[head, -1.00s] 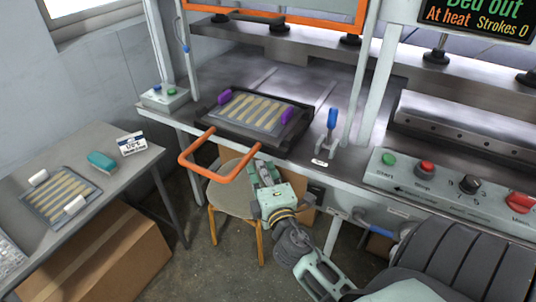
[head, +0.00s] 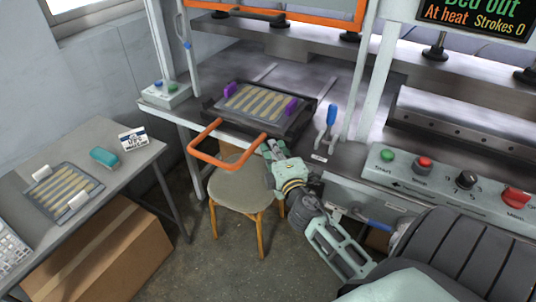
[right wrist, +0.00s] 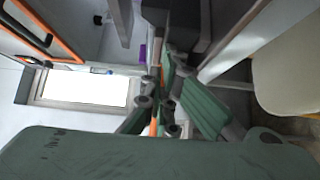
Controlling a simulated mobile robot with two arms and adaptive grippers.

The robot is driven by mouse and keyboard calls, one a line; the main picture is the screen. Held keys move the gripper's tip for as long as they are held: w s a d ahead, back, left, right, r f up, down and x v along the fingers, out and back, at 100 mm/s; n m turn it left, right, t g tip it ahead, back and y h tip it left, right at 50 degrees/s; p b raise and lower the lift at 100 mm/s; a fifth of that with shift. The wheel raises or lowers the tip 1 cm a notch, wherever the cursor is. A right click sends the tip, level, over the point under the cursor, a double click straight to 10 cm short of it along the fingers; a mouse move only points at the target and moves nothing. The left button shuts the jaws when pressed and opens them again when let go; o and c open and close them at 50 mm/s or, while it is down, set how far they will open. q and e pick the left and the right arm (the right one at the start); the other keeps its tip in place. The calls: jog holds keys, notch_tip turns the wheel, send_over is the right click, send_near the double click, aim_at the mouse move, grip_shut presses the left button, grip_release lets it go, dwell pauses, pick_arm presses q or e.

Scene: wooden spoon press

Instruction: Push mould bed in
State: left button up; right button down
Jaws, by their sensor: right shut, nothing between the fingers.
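The mould bed (head: 292,131) is a dark tray on the press table, sticking out a little over the front edge. It carries a mould plate (head: 258,103) with spoon shapes and purple grips (head: 291,106) at both ends. An orange U-shaped handle (head: 205,158) juts from its front. My right gripper (head: 271,149) is shut and empty, close to the right end of the handle at the bed's front. In the right wrist view its fingers (right wrist: 162,106) overlap an orange bar; contact is unclear. My left gripper is not in view.
A blue-handled lever (head: 331,115) stands right of the bed. A wooden stool (head: 243,188) stands below the handle. An orange-framed guard (head: 330,22) is raised above. A side table (head: 128,172) at left holds another mould plate (head: 63,190). The press surface behind the bed is clear.

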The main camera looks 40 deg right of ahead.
aim_at(289, 128)
jog(key=w+d, duration=0.1)
jog(key=d, duration=0.2)
jog(key=w+d, duration=0.1)
jog(key=d, duration=0.2)
jog(key=w+d, duration=0.1)
jog(key=d, duration=0.2)
jog(key=shift+w+d+b, duration=0.15)
jog(key=shift+w+b, duration=0.2)
jog(key=shift+w, duration=0.05)
jog(key=shift+w+d+r, duration=0.1)
jog(key=shift+d, duration=0.25)
jog(key=shift+a, duration=0.1)
